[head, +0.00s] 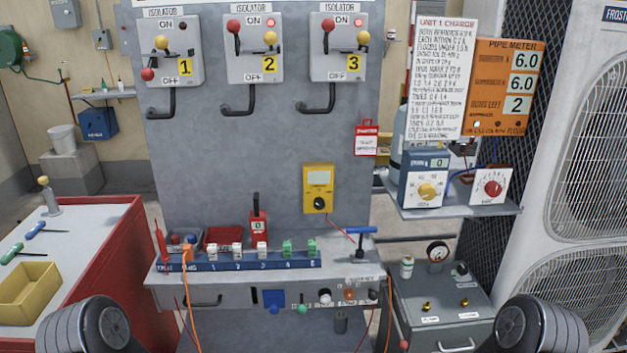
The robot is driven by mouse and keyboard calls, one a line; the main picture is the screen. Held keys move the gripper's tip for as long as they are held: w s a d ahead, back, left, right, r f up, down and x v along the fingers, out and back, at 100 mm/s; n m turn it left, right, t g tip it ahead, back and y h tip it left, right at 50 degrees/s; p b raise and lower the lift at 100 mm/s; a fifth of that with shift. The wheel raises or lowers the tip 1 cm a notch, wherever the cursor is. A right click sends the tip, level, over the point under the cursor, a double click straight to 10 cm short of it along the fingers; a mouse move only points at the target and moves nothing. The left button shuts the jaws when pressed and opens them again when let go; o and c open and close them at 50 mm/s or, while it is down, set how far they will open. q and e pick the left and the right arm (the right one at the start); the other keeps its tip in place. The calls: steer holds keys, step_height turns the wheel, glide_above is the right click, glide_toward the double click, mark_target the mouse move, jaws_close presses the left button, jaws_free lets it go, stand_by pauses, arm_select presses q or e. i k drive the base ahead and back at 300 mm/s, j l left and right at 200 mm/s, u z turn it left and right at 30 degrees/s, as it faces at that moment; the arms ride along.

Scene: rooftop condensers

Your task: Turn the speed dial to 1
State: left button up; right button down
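Two dials sit side by side at the right of the head view, on the small shelf. One is a yellow knob (427,191) on a white plate at the front of a blue box (411,165), whose small display seems to read 0. The other is a red knob (492,188) on a white plate with a printed scale. The lettering on both plates is too small to read, so I cannot tell which is the speed dial or its exact setting. Neither gripper shows; only dark rounded parts of my arms show at the lower left and lower right corners, well below the dials.
The shelf (456,211) carries both dials, with an orange pipe meter (507,87) above. A grey box with a gauge (437,251) stands below. Isolators 1, 2 and 3 (338,47) hang on the grey panel above a bench (215,293). A large condenser unit (590,140) bounds the right.

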mark_target(349, 294)
steer(key=i+l+u, duration=0.15)
steer(key=l+u, duration=0.25)
steer(key=l, duration=0.4)
steer(key=i+l+u, duration=0.1)
steer(key=l+u, duration=0.25)
steer(key=l, duration=0.5)
steer(key=l+u, duration=0.4)
steer(key=l, duration=0.4)
steer(key=k, duration=0.05)
